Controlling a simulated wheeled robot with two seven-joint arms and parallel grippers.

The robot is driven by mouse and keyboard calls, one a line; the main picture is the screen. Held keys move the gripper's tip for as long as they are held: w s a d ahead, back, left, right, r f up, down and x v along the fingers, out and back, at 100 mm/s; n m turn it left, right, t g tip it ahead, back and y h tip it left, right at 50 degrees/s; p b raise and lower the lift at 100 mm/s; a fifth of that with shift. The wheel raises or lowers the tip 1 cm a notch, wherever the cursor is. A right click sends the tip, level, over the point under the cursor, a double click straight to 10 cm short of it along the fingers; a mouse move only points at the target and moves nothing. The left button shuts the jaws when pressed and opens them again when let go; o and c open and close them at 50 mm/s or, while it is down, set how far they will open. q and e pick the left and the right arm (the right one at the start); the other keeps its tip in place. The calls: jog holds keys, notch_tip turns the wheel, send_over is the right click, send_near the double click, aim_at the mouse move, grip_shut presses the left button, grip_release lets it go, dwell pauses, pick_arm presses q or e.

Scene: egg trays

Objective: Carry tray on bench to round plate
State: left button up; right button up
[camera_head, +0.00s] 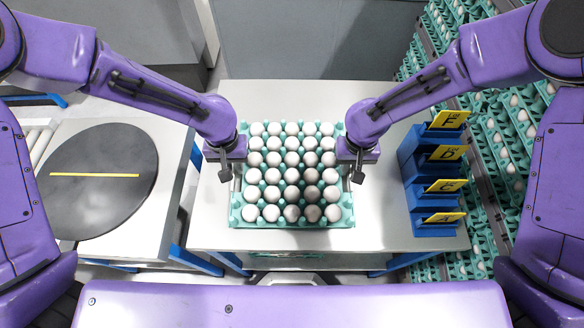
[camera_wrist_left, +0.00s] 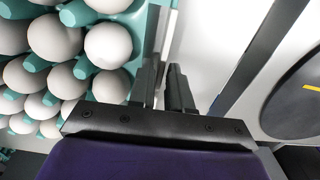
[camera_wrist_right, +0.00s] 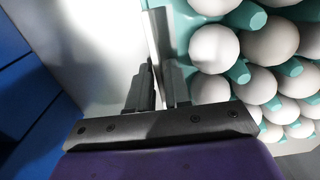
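The teal egg tray (camera_head: 292,224), full of white and greyish eggs, sits on the light bench in the middle of the head view. My left gripper (camera_head: 226,174) is at its left edge and my right gripper (camera_head: 357,174) at its right edge. In both wrist views the fingers are close together, at the left wrist (camera_wrist_left: 164,85) and right wrist (camera_wrist_right: 158,85), with a thin grey strip along the tray's side between them. They look shut on that side strip; exact contact is partly hidden. The round dark plate (camera_head: 98,205) with a yellow line lies on the left table.
A gap separates the bench (camera_head: 385,222) from the left table (camera_head: 135,243). A blue rack (camera_head: 420,190) with yellow lettered cards stands at the bench's right. Stacked egg trays (camera_head: 495,150) fill the far right. The plate's top is clear.

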pick_arm(q)
grip_shut()
pick_arm(e)
grip_shut()
jog(key=shift+s+f, duration=0.1)
jog(key=shift+s, duration=0.1)
dwell(0.8)
pick_arm(q)
jog(key=shift+r, duration=0.1)
